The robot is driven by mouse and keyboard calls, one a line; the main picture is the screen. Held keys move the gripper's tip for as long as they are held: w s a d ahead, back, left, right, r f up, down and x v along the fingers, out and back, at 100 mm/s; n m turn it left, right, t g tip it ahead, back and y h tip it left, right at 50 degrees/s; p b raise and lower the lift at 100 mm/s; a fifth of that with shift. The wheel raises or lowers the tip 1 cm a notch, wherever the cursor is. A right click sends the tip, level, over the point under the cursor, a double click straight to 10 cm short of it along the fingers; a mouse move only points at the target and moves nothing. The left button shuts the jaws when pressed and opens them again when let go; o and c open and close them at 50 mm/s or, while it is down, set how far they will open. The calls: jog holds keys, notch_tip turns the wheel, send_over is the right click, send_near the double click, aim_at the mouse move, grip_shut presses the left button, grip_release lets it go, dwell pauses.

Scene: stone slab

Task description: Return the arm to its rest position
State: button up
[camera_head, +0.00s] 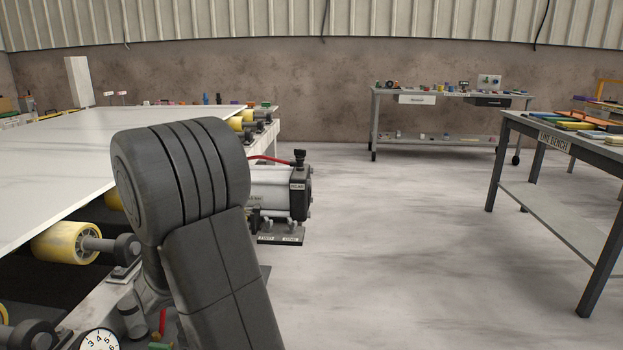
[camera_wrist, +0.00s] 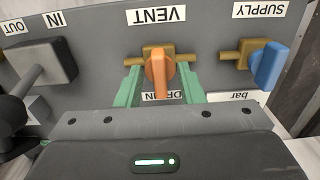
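My gripper (camera_wrist: 160,88) shows in the wrist view with two green fingers spread apart, one on each side of the orange valve handle (camera_wrist: 157,68). There is a gap between each finger and the handle, and nothing is held. The handle sits on a brass pipe under an upside-down VENT label (camera_wrist: 156,15). In the head view my dark arm fills the middle foreground, and the gripper and the valve panel are hidden there.
The grey panel (camera_wrist: 100,50) also has a blue SUPPLY handle (camera_wrist: 270,66) and a grey block (camera_wrist: 48,62). In the head view a stone slab (camera_head: 60,165) lies on yellow rollers (camera_head: 66,243) at left, a pump (camera_head: 270,190) stands behind my arm, and a line bench (camera_head: 560,208) stands right. The middle floor is clear.

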jog(key=shift+m+b, duration=0.4)
jog(key=shift+m, duration=0.5)
jog(key=m+b, duration=0.3)
jog(key=m, duration=0.1)
jog(key=shift+m, duration=0.3)
notch_tip(320, 180, up, 15)
jog(key=p, duration=0.5)
jog(key=shift+m, duration=0.6)
jog(key=shift+s+d+f+b, duration=0.15)
jog(key=shift+s+d+f, duration=0.1)
jog(key=shift+d+f, duration=0.3)
jog(key=shift+s+d+f+b, duration=0.1)
jog(key=shift+s+d+f, duration=0.1)
jog(key=shift+d+f, duration=0.35)
jog(key=shift+s+d+f+b, duration=0.15)
jog(key=shift+s+d+f, duration=0.15)
jog(key=shift+d, duration=0.45)
